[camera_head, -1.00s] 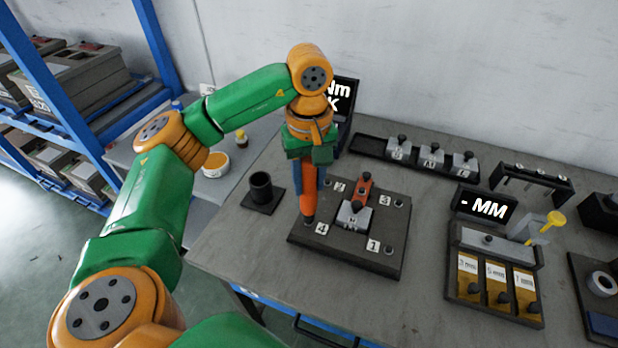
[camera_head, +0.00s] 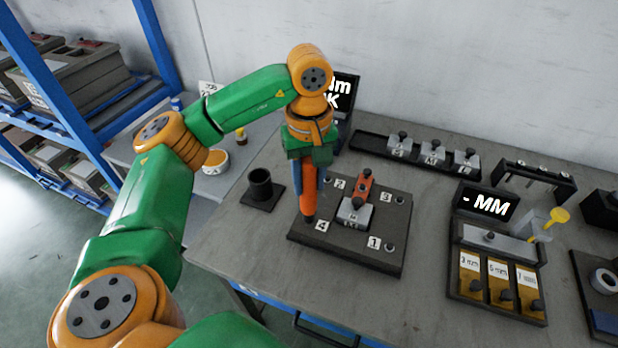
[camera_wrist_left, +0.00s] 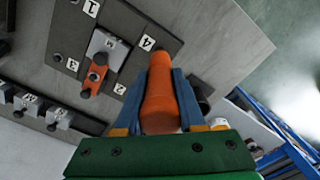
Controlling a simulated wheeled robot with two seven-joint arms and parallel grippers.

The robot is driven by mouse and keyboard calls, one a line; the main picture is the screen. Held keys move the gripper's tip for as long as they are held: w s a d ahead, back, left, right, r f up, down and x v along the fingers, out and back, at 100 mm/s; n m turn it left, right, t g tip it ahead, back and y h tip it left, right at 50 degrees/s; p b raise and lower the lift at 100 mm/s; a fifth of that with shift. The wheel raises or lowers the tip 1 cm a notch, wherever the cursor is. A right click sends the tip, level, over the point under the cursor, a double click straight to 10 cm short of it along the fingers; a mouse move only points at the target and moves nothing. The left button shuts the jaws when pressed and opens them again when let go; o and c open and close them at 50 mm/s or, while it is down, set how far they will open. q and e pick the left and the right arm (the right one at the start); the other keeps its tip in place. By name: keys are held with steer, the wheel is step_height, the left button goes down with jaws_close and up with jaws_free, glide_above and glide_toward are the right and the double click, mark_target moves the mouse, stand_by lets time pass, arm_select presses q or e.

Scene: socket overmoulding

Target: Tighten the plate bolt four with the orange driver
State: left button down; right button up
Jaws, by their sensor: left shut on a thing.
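The orange driver (camera_head: 309,190) is upright in my left gripper (camera_head: 309,172), its dark lower end down at the plate beside the label 4. In the left wrist view the orange driver (camera_wrist_left: 160,95) sits between the two blue fingers of my left gripper (camera_wrist_left: 160,90). The dark plate (camera_head: 345,250) lies on the bench with labels 1, 2, 3 and 4 near its corners. Bolt four is hidden under the driver's end. A grey block (camera_head: 353,212) with an orange clamp (camera_head: 364,188) sits mid-plate. My right gripper is not in view.
A black cup holder (camera_head: 261,188) stands left of the plate. Grey blocks in a black tray (camera_head: 375,150) are behind it. A bin unit with a "- MM" display (camera_head: 487,204) stands at right, and another display (camera_head: 342,92) is behind my gripper. Bare bench lies between plate and bins.

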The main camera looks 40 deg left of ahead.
mark_target(310, 157)
arm_select(q)
steer(key=shift+s+f+b, duration=0.15)
steer(key=shift+f+b, duration=0.15)
steer(key=shift+f, duration=0.15)
stand_by(1.3)
steer(key=shift+r, duration=0.1)
steer(key=shift+w+r+p, duration=0.2)
steer(key=shift+r+p, duration=0.65)
steer(key=shift+p, duration=0.05)
steer(key=shift+r+p, duration=1.35)
steer(key=shift+r, duration=0.3)
